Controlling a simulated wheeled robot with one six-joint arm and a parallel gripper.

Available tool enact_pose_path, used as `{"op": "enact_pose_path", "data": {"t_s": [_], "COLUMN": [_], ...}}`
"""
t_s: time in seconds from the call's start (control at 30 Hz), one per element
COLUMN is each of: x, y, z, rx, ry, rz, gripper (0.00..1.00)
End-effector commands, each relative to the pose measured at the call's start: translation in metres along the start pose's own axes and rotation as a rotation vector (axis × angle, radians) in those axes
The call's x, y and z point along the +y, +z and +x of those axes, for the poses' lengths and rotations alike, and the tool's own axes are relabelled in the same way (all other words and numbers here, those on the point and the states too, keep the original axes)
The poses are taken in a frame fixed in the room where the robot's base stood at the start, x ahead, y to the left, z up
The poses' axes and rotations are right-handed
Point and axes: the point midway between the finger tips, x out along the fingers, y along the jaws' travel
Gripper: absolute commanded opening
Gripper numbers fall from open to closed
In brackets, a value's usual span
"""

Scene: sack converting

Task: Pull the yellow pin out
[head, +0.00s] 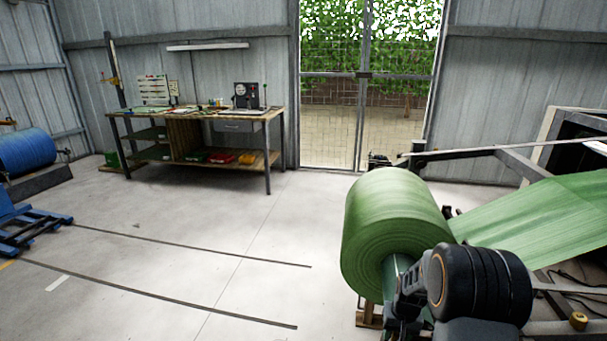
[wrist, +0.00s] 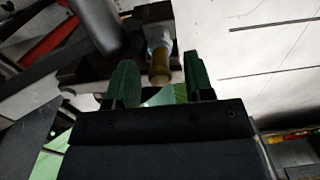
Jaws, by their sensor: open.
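In the wrist view, my gripper (wrist: 160,76) is open, with its two green fingers apart. A dull yellow, brass-like pin (wrist: 159,70) shows in the gap between the fingers. It sits on a grey metal collar (wrist: 158,42) attached to a dark bracket. The pin appears nearer the right finger in the picture, and no contact is clear. In the head view, my arm is in front of the large green roll (head: 395,220). The pin and my fingertips cannot be made out there.
A green web (head: 550,215) runs from the roll to the machine frame on the right. A workbench (head: 274,113) with tools stands at the back wall. A blue roll (head: 28,151) is at far left. The floor (head: 200,235) between is mostly clear.

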Motion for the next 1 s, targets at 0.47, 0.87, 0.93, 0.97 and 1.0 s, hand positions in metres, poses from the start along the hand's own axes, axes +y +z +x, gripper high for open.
{"op": "enact_pose_path", "data": {"t_s": [0.47,0.87,0.93,0.97,1.0], "x": [0.0000,0.0002,0.0002,0.0002,0.0002], "y": [-0.0004,-0.0003,-0.0003,-0.0003,-0.0003], "z": [0.0178,0.0176,0.0178,0.0178,0.0178], "rx": [0.001,0.001,0.001,0.001,0.001], "ry": [0.000,0.000,0.000,0.000,0.000], "rz": [0.000,0.000,0.000,0.000,0.000], "gripper": [0.48,0.48,0.48,0.48,0.48]}}
